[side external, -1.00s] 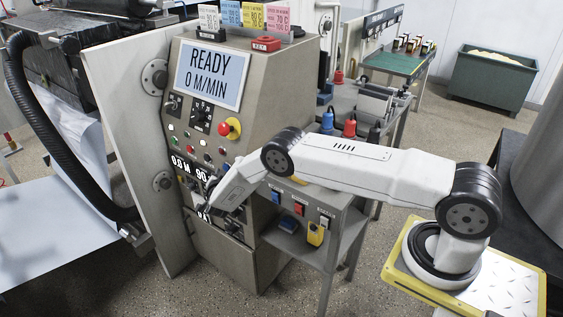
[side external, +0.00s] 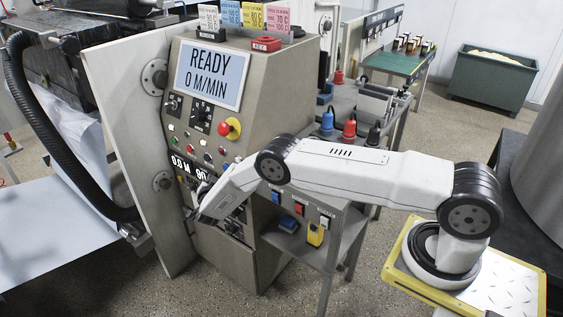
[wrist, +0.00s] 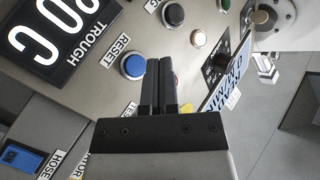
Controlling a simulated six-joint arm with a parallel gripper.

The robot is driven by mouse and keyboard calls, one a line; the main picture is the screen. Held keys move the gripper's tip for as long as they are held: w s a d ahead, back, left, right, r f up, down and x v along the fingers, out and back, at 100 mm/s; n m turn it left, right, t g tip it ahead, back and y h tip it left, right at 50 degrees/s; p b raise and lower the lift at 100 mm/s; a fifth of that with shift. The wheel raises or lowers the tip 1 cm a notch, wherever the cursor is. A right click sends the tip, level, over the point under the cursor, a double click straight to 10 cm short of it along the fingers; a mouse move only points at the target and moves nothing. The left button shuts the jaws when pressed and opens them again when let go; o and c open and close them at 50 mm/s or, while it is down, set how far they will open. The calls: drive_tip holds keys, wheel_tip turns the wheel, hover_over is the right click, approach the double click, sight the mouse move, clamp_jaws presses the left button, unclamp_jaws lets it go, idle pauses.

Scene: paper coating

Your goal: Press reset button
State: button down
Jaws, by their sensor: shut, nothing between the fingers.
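The blue reset button (wrist: 133,66) sits in a dark ring on the panel in the wrist view, under a label (wrist: 117,50) that reads RESET. My gripper (wrist: 160,62) is shut and empty, its two dark fingers side by side just right of the button in that picture. I cannot tell whether the fingertips touch the panel.
A black button (wrist: 173,15) and a white one (wrist: 198,38) lie near the reset button. A TROUGH display (wrist: 62,32) is at upper left. In the side external view a red emergency knob (side external: 227,129) sits higher up, and a screen (side external: 211,73) reads READY 0 M/MIN.

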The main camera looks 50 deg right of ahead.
drive_tip(key=shift+a, duration=0.75)
wheel_tip(320, 180, up, 9)
drive_tip(key=w+a+n+t+y, duration=0.1)
drive_tip(key=a+n+y, duration=0.2)
drive_tip(key=n+y, duration=0.25)
drive_tip(key=s+a+r+n+g+y, duration=0.2)
drive_tip(key=s+r+n+y, duration=0.2)
drive_tip(key=s+r, duration=0.2)
drive_tip(key=s+d+r+n+g+y, duration=0.1)
drive_tip(key=s+r+n+g, duration=0.1)
drive_tip(key=s, duration=1.4)
drive_tip(key=s+d+r+n+g+y, duration=0.1)
drive_tip(key=s+n+g, duration=0.4)
drive_tip(key=s, duration=1.1)
drive_tip(key=shift+s+r+g, duration=0.35)
drive_tip(key=shift+r+g, duration=0.15)
drive_tip(key=shift+r, duration=0.2)
